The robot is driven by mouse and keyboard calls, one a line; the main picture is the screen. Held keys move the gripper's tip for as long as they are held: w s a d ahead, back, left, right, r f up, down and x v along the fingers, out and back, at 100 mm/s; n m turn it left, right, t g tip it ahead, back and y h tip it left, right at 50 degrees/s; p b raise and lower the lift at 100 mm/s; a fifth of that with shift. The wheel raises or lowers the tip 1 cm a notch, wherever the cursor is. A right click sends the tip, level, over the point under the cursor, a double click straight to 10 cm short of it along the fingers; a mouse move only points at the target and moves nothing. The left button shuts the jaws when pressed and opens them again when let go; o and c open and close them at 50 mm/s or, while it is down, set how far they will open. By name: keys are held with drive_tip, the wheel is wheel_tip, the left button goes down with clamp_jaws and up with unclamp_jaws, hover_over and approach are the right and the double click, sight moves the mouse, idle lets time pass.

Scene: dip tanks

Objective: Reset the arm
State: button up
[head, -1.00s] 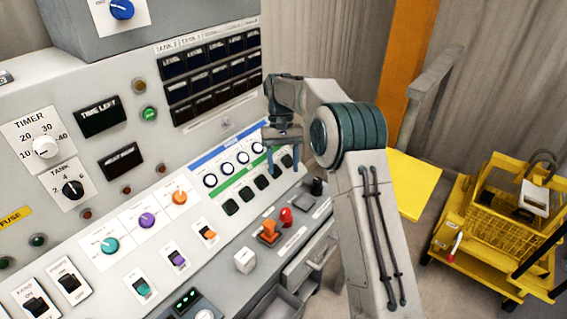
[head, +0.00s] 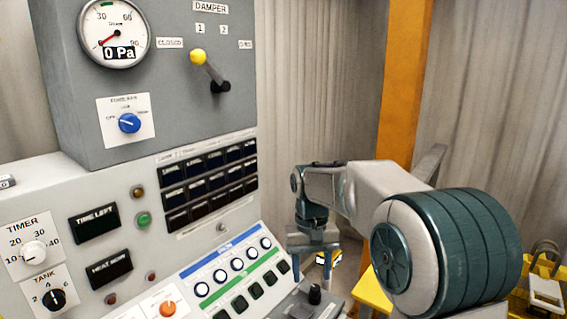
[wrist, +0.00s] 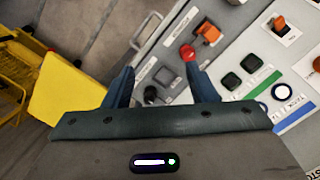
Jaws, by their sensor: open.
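My gripper (head: 314,262) hangs from my bent arm at the right end of the control console, fingers pointing down. In the wrist view my gripper (wrist: 160,84) has its two dark fingers spread wide with nothing held between them. Below and between the fingers is the console's edge with a black knob (wrist: 151,93). A red knob (wrist: 187,53) lies near the tip of the right-hand finger. In the head view the black knob (head: 315,294) stands just below the gripper.
The console carries a row of round buttons (head: 237,265), a timer dial (head: 34,253) and a blue knob (head: 129,123). A yellow-tipped damper lever (head: 198,57) sits on the upper cabinet. An orange post (head: 404,90) stands behind my arm. A yellow cart (wrist: 20,60) is beyond the console.

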drive_tip(key=s+d+f+t, duration=0.1)
drive_tip(key=s+d, duration=0.3)
drive_tip(key=s, duration=0.6)
drive_tip(key=s+d+m+t, duration=0.1)
drive_tip(key=s+d+t, duration=0.2)
drive_tip(key=s, duration=0.8)
drive_tip(key=shift+s+d+f+t, duration=0.3)
drive_tip(key=shift+d+f, duration=0.1)
drive_tip(key=shift+d, duration=0.5)
